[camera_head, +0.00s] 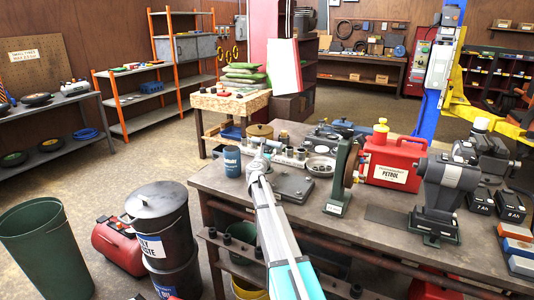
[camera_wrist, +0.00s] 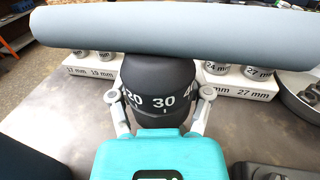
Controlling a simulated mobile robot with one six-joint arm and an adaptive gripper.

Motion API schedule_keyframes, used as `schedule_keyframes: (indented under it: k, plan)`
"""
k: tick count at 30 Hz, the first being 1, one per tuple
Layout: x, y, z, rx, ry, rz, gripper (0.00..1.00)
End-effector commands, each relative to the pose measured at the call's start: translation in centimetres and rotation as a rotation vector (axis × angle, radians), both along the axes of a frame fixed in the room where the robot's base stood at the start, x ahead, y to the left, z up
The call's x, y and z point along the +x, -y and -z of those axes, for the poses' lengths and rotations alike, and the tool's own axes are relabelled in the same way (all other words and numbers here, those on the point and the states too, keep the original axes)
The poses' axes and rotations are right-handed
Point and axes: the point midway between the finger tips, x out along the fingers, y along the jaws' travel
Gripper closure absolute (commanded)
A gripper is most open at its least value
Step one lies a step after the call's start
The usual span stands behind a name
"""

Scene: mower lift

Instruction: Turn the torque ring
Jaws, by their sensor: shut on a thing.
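The torque ring (camera_wrist: 162,104) is black with white numbers; 20, 30 and part of 40 face the wrist camera. My gripper (camera_wrist: 163,93) has one grey finger on each side of the ring, shut on it. A thick grey bar (camera_wrist: 180,24) crosses the top of the wrist view and hides what is behind it. In the head view my gripper (camera_head: 258,165) is over the left part of the workbench (camera_head: 220,185). The ring cannot be made out there.
Socket holders labelled 17 mm, 19 mm (camera_wrist: 90,71) and 27 mm (camera_wrist: 245,84) stand beyond the ring. A blue can (camera_head: 232,163), a grinding wheel (camera_head: 344,165), a red petrol can (camera_head: 393,160) and a vise (camera_head: 445,185) crowd the bench. Bins (camera_head: 160,225) stand on the floor left.

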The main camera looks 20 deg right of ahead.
Motion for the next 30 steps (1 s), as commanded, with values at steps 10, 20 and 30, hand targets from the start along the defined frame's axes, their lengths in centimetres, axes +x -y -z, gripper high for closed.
schedule_keyframes:
  k: [10, 20, 30]
  plan:
    - [0.00, -0.01, -0.01, 0.000, 0.000, -0.046, 0.84]
    - [0.09, -0.15, -0.03, 0.000, 0.001, -0.210, 0.84]
    - [0.31, -0.45, -0.03, 0.000, 0.001, -0.463, 0.84]
